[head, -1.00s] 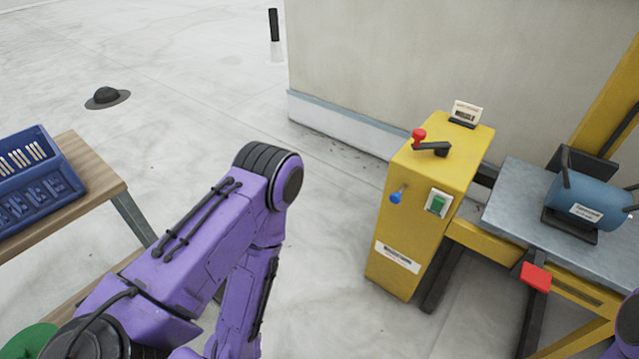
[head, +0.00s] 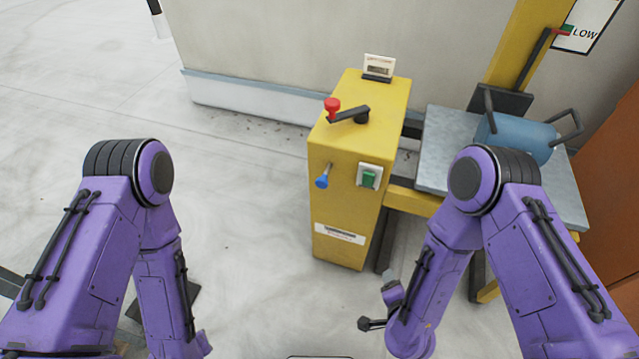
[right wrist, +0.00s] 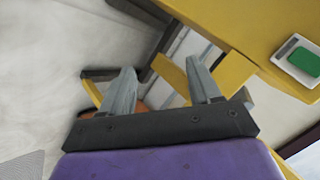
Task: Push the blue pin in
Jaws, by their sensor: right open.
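The blue pin (head: 322,181) sticks out on a short metal shaft from the left part of the yellow cabinet's (head: 336,215) front, left of a green switch (head: 369,178). My right gripper (head: 378,308) hangs low in front of the cabinet, below and right of the pin and apart from it. In the right wrist view its two grey fingers (right wrist: 162,88) are spread with nothing between them. The green switch also shows there at the right edge (right wrist: 304,60); the pin does not. My left arm is at the left of the head view, its gripper out of frame.
A red-knobbed crank (head: 333,106) and a small label stand (head: 379,67) are on the cabinet top. A grey platform (head: 440,150) on a yellow frame carries a blue cylinder (head: 515,138) at right. The floor left of the cabinet is clear.

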